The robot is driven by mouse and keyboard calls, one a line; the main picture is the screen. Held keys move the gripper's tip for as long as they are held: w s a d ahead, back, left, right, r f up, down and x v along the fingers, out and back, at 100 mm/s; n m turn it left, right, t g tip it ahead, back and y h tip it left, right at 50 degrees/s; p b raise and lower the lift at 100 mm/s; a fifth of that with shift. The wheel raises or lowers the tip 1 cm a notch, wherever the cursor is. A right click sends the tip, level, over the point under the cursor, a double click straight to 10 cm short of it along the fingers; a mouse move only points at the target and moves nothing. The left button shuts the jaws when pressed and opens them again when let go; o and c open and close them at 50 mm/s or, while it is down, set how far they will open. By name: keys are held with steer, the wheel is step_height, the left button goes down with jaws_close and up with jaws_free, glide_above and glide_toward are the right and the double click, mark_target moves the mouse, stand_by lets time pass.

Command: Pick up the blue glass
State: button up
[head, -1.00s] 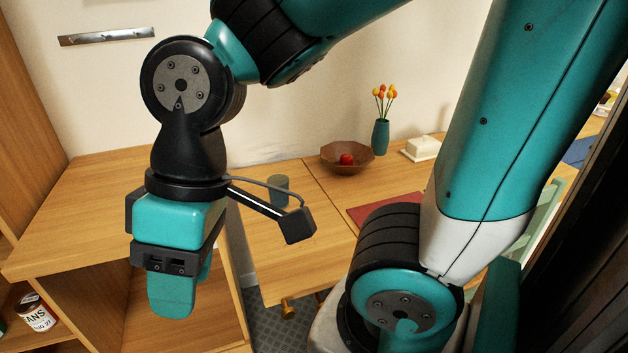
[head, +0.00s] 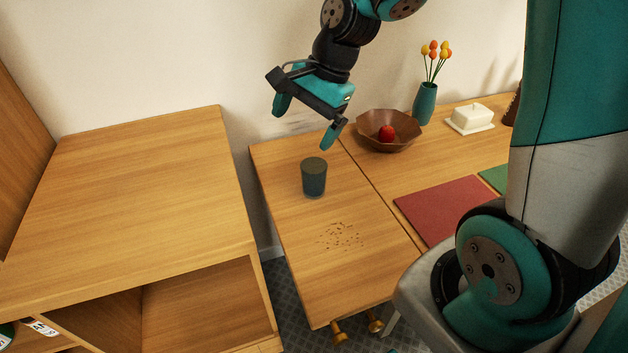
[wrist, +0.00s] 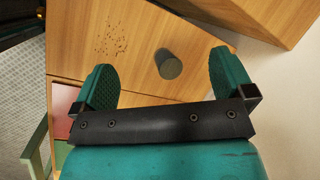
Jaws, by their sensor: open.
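The blue glass (head: 314,178), a dark blue-grey tumbler, stands upright on the left part of the wooden table. In the wrist view the glass (wrist: 169,66) shows between my two fingers and beyond their tips, apart from both. My gripper (head: 308,122) is open and empty, in the air above and behind the glass in the head view. Its two teal fingers (wrist: 166,76) are wide apart in the wrist view. Nothing hides the glass.
Crumbs (head: 341,236) lie in front of the glass. A brown bowl (head: 372,146) with a red apple (head: 386,133), a teal vase (head: 424,104), a butter dish (head: 470,118) and a red placemat (head: 446,209) are to the right. A wooden cabinet (head: 150,200) stands left, its top bare.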

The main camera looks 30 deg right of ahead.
steer(key=w+d+f+m+t, duration=0.1)
steer(key=w+d+f+m, duration=0.25)
steer(key=d+m, duration=0.25)
steer(key=w+d+f+m, duration=0.3)
steer(key=d+f+m, duration=0.2)
steer(key=d+m, duration=0.2)
steer(key=p, duration=0.2)
glide_toward(311, 172)
steer(key=s+a+f, duration=0.1)
steer(key=s+a, duration=0.1)
steer(key=a, duration=0.1)
steer(key=shift+w+p+x, duration=0.15)
steer(key=shift+p+x, duration=0.1)
steer(key=shift+x, duration=1.25)
steer(key=shift+w+p+x, duration=0.1)
steer(key=shift+p+x, duration=0.15)
steer(key=shift+x, duration=1.3)
steer(key=shift+d, duration=0.15)
steer(key=c, duration=1.1)
